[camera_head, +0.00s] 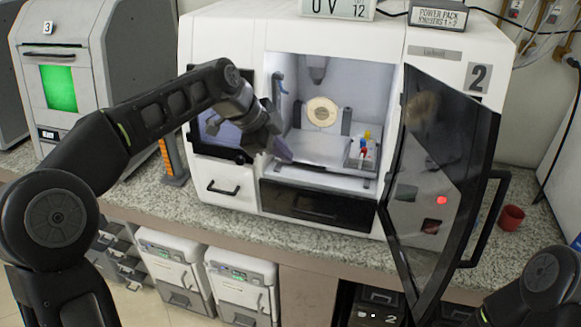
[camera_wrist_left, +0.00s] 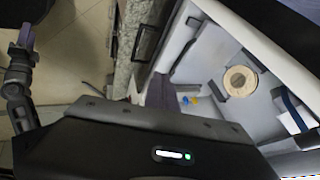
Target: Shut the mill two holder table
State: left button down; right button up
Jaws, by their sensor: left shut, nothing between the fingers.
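Mill two (camera_head: 440,38) is the white machine marked 2 on the counter. Its dark glass door (camera_head: 425,165) stands open, swung out to the right. My left gripper (camera_head: 284,152) is shut and empty at the left front of the chamber opening. Its purple-grey fingers show in the wrist view (camera_wrist_left: 162,92). I cannot tell whether the fingertips touch the holder. My right gripper is out of the picture.
Small red, yellow and blue pieces (camera_head: 362,146) stand at the chamber's right. A dark drawer (camera_head: 318,207) lies below the opening. A red cup (camera_head: 511,217) stands right of the open door. Another machine (camera_head: 62,85), marked 3, is at the left. White units sit under the counter.

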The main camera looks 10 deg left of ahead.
pick_arm(q)
jog(key=v, duration=0.4)
jog(key=shift+s+a, duration=0.1)
jog(key=shift+s, duration=0.05)
jog(key=d+f+n, duration=0.1)
jog(key=f, duration=0.5)
jog(key=d+f+n, duration=0.2)
jog(key=f, duration=0.4)
jog(key=d+f+n+g, duration=0.1)
jog(key=f, duration=0.5)
jog(key=shift+d+f+n, duration=0.25)
jog(key=shift+d+n, duration=0.05)
jog(key=shift+d, duration=0.1)
jog(key=s+d+f+n+g, duration=0.1)
jog(key=s+d+f+n, duration=0.15)
jog(key=s+f, duration=0.5)
jog(key=s+d+f+n, duration=0.1)
jog(key=s+f+n, duration=0.35)
jog(key=f, duration=0.65)
jog(key=s+d+f+n+g, duration=0.1)
jog(key=s+d+f+n, duration=0.15)
jog(key=s+f, duration=0.55)
jog(key=s+f+n+g, duration=0.1)
jog(key=s+f+n, duration=0.4)
jog(key=s, duration=0.8)
jog(key=shift+s+f, duration=0.15)
jog(key=shift+f, duration=0.2)
